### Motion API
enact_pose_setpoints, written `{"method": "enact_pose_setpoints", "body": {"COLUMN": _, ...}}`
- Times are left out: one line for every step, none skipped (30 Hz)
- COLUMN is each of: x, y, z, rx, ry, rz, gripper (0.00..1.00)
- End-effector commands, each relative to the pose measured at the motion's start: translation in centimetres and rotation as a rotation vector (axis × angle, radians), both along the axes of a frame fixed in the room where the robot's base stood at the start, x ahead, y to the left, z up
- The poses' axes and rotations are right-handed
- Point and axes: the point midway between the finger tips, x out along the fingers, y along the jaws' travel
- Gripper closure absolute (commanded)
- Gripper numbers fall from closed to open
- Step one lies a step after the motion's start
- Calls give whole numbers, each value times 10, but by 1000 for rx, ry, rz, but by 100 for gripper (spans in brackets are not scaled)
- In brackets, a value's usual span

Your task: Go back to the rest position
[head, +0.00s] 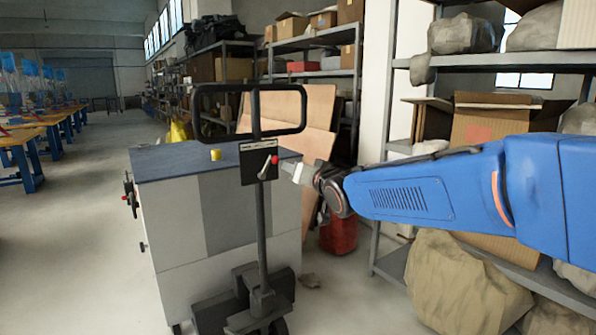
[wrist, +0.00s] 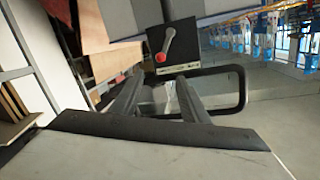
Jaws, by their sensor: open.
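My gripper (head: 290,169) reaches in from the right in the head view, at the end of my blue arm. It is beside the right edge of the black control box, below the handle frame. In the wrist view my gripper (wrist: 157,95) shows two dark fingers spread apart with nothing held between them. The control box (head: 259,176) carries a red knob and a grey lever, and it also shows beyond the fingers in the wrist view (wrist: 182,33). I cannot tell from these views how wide the gap to the box is.
A black handle frame (head: 250,87) stands on a post in front of a grey cabinet (head: 178,220) with a small yellow object (head: 215,155) on top. Loaded shelves (head: 480,62) and a large wrapped lump (head: 455,290) are at right.

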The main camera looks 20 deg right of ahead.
Motion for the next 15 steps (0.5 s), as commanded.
{"method": "enact_pose_setpoints", "body": {"x": 0, "y": 0, "z": 0, "rx": 0, "ry": 0, "rz": 0, "gripper": 59}}
{"method": "enact_pose_setpoints", "body": {"x": 0, "y": 0, "z": 0, "rx": 0, "ry": 1, "rz": -1, "gripper": 59}}
{"method": "enact_pose_setpoints", "body": {"x": -2, "y": -1, "z": -1, "rx": -3, "ry": 6, "rz": -4, "gripper": 59}}
{"method": "enact_pose_setpoints", "body": {"x": -4, "y": -3, "z": -3, "rx": -8, "ry": 12, "rz": -6, "gripper": 59}}
{"method": "enact_pose_setpoints", "body": {"x": -8, "y": -4, "z": -5, "rx": -14, "ry": 23, "rz": -11, "gripper": 59}}
{"method": "enact_pose_setpoints", "body": {"x": -15, "y": -8, "z": -9, "rx": -27, "ry": 42, "rz": -19, "gripper": 59}}
{"method": "enact_pose_setpoints", "body": {"x": -21, "y": -11, "z": -14, "rx": -38, "ry": 64, "rz": -27, "gripper": 59}}
{"method": "enact_pose_setpoints", "body": {"x": -29, "y": -15, "z": -21, "rx": -51, "ry": 90, "rz": -36, "gripper": 59}}
{"method": "enact_pose_setpoints", "body": {"x": -42, "y": -21, "z": -29, "rx": -72, "ry": 127, "rz": -48, "gripper": 59}}
{"method": "enact_pose_setpoints", "body": {"x": -53, "y": -26, "z": -38, "rx": -91, "ry": 161, "rz": -57, "gripper": 59}}
{"method": "enact_pose_setpoints", "body": {"x": -65, "y": -31, "z": -47, "rx": -109, "ry": 198, "rz": -65, "gripper": 59}}
{"method": "enact_pose_setpoints", "body": {"x": -82, "y": -37, "z": -59, "rx": -134, "ry": 249, "rz": -74, "gripper": 59}}
{"method": "enact_pose_setpoints", "body": {"x": -95, "y": -41, "z": -69, "rx": -152, "ry": 289, "rz": -79, "gripper": 59}}
{"method": "enact_pose_setpoints", "body": {"x": -109, "y": -45, "z": -79, "rx": -170, "ry": 328, "rz": -82, "gripper": 59}}
{"method": "enact_pose_setpoints", "body": {"x": -127, "y": -50, "z": -92, "rx": -193, "ry": 379, "rz": -84, "gripper": 59}}
